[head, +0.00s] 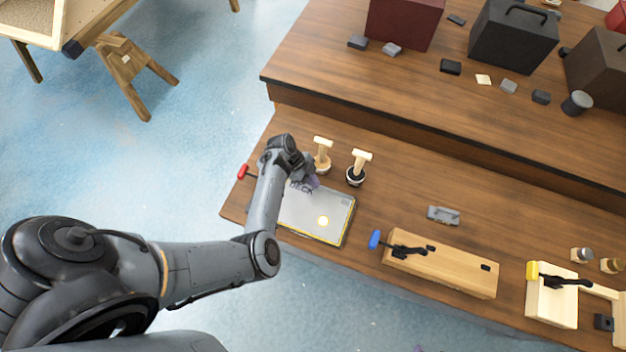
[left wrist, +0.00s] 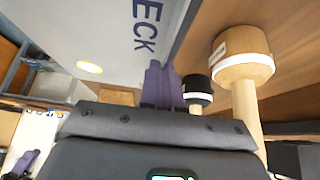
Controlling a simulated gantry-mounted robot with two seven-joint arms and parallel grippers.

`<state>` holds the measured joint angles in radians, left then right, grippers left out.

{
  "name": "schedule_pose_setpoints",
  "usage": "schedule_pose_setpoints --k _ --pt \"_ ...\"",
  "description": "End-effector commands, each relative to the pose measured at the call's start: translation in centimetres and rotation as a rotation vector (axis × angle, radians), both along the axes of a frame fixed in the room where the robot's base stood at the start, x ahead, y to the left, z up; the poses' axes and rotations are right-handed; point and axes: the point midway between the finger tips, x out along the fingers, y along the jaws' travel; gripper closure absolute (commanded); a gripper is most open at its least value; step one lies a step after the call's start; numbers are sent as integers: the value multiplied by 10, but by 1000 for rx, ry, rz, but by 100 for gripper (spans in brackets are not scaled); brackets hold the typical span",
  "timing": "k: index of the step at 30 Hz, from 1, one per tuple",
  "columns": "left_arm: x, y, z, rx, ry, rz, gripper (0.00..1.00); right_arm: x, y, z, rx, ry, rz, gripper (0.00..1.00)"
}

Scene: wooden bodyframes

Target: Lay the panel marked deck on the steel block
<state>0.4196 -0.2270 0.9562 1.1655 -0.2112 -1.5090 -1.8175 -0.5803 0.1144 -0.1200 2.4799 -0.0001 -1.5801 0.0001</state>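The grey deck panel (head: 318,212) has a yellow-edged rim and dark lettering; it lies over the near left part of the lower bench. Its letters "ECK" show in the left wrist view (left wrist: 115,35). My left gripper (head: 308,182) is at the panel's far edge. Its purple fingers (left wrist: 163,84) are close together, with the panel's edge running between them. A small grey, steel-looking block (head: 443,215) lies to the right of the panel. What is under the panel is hidden. A small purplish shape in the left wrist view (left wrist: 20,165) may be my right gripper; its fingers are unclear.
Two wooden-handled round tools (head: 322,155) (head: 357,168) stand just behind the panel. A red-handled tool (head: 243,172) is at the left edge. A wooden block with a blue-handled clamp (head: 440,268) lies right of it. A raised shelf (head: 420,100) holds boxes.

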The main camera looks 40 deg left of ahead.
Motion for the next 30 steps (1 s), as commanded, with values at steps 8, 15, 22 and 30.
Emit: schedule_pose_setpoints --k 8,15,22,30 --pt "0 0 0 0 -1 1 100 0 0 0 0 0 0 57" --pt "0 0 0 0 -1 1 67 0 -1 0 -5 0 4 57" --pt "0 0 -1 0 0 0 63 0 -2 0 -10 1 7 57" --pt "0 0 0 0 0 0 38 0 -2 0 -9 0 6 57"
